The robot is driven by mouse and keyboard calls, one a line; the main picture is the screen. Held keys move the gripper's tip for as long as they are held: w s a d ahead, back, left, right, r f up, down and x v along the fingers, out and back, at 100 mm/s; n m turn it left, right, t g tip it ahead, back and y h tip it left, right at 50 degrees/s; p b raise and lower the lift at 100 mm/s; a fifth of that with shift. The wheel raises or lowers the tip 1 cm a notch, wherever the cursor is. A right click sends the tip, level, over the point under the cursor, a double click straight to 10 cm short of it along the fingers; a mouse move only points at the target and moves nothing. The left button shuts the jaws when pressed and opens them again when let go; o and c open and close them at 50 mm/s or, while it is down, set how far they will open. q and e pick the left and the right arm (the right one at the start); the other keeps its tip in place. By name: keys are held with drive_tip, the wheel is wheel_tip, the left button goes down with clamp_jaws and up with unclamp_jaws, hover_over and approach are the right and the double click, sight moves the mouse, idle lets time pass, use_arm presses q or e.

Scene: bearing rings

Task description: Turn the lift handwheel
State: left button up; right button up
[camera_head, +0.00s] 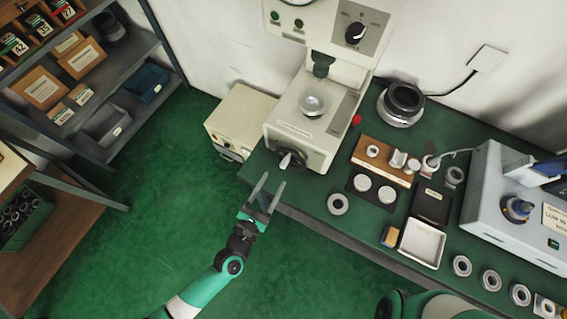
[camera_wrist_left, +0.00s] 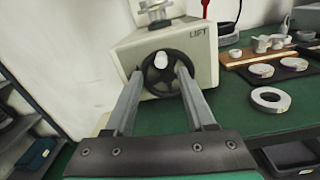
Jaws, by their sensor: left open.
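The lift handwheel (camera_head: 291,162) is a dark wheel with a pale knob, low on the front of the cream bench machine (camera_head: 318,105). In the left wrist view the black handwheel (camera_wrist_left: 168,77) faces me below the word LIFT, its white knob (camera_wrist_left: 161,60) near the top. My left gripper (camera_head: 273,183) is open and empty, just in front of the wheel and apart from it in the head view. In the wrist view its fingertips (camera_wrist_left: 160,73) appear on either side of the wheel; contact cannot be told. My right gripper is out of view.
The green bench holds a wooden block (camera_head: 386,158) with rings, a white tray (camera_head: 422,244), a loose ring (camera_head: 338,204) and a grey machine (camera_head: 500,205) at right. A cream cabinet (camera_head: 240,118) stands left of the lift machine. Open green floor lies at left, before the shelves.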

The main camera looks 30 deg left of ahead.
sight(283, 165)
use_arm(q)
drive_tip(key=w+b, duration=0.1)
drive_tip(key=w, duration=0.6)
drive_tip(key=shift+w+d, duration=0.1)
clamp_jaws()
